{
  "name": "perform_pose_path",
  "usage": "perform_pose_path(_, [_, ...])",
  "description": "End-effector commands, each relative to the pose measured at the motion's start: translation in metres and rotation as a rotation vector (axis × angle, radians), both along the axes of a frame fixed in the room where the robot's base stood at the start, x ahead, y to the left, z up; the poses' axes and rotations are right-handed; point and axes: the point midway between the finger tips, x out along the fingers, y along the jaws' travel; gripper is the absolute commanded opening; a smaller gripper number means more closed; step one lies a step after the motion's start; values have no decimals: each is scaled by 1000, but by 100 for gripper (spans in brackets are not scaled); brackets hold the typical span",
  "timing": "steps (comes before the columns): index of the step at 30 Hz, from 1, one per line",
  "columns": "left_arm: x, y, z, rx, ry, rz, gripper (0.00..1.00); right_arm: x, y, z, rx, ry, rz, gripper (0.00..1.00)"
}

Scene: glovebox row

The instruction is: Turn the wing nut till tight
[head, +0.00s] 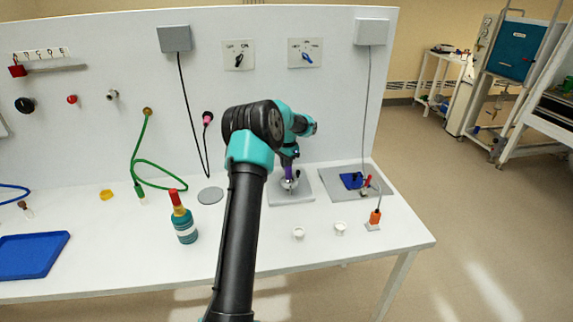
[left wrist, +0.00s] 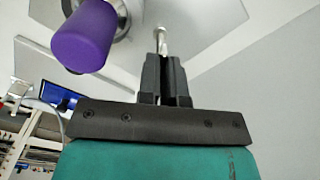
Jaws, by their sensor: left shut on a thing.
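My left arm reaches over the bench to a grey plate (head: 305,191) that carries a silver fitting (head: 290,184) with a purple handle (head: 287,166). In the left wrist view the purple handle (left wrist: 91,36) stands to the left of my left gripper (left wrist: 164,58). The gripper's two dark fingers are nearly together, shut on a small metal piece at the end of a silver stem (left wrist: 160,40). This looks like the wing nut, but its wings are hidden between the fingers. In the head view my wrist mostly hides the gripper. My right gripper is not in view.
To the right, another grey plate (head: 345,195) holds a blue block (head: 351,180), with an orange plug (head: 375,217) near it. Two small white cups (head: 298,233) stand in front. A green bottle (head: 185,229) stands left of my arm. A back panel (head: 265,90) rises behind.

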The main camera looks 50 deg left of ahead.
Motion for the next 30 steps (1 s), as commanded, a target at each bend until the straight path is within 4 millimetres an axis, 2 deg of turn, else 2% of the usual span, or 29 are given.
perform_pose_path(15, [0, 0, 1, 1, 0, -446, 0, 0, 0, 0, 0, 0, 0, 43])
perform_pose_path(21, [0, 0, 1, 1, -1, -541, 0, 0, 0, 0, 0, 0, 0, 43])
perform_pose_path(30, [0, 0, 1, 1, -1, -587, 0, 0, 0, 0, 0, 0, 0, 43])
